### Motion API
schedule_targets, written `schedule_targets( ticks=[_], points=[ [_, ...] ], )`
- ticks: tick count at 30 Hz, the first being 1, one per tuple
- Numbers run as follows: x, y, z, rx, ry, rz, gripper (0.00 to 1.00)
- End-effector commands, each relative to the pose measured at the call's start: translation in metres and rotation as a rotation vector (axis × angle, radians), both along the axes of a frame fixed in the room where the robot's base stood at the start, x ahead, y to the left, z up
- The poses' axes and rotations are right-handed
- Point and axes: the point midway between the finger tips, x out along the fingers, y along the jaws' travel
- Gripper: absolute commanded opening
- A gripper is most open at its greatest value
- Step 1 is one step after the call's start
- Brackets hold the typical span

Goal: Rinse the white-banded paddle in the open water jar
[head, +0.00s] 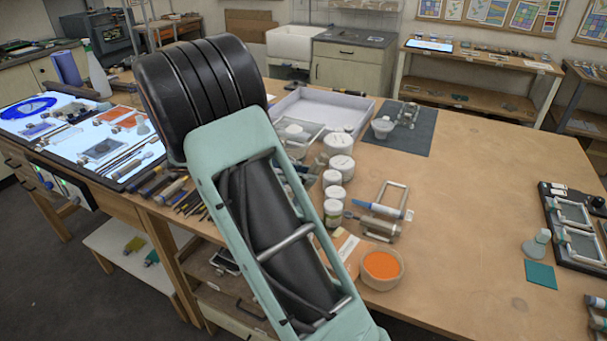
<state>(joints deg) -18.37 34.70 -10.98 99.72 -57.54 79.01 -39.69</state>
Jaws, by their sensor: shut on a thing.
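My gripper is not in view; my arm crosses the middle of the head view and hides part of the table behind it. I cannot make out the white-banded paddle. Several small jars with white tops stand in a cluster just right of my arm, among them a front jar (333,212) and a larger one (341,166). I cannot tell whether any of them is the open water jar.
An orange-filled bowl (382,266) stands near the table's front edge. A pale tray (323,106) and a dark mat (402,140) lie behind the jars. A lit panel (68,138) with tools is at left. The wooden table (470,170) is clear right of centre.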

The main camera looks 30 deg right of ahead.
Motion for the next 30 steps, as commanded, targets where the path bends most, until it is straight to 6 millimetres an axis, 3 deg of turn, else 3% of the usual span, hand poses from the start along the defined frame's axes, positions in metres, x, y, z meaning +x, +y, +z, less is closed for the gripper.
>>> schedule_targets(
  ticks=[13,30],
  points=[
    [-0.012,0.005,0.001,0.000,-0.001,0.000,0.00],
    [-0.002,0.001,0.001,0.000,0.000,0.001,0.00]
  ],
)
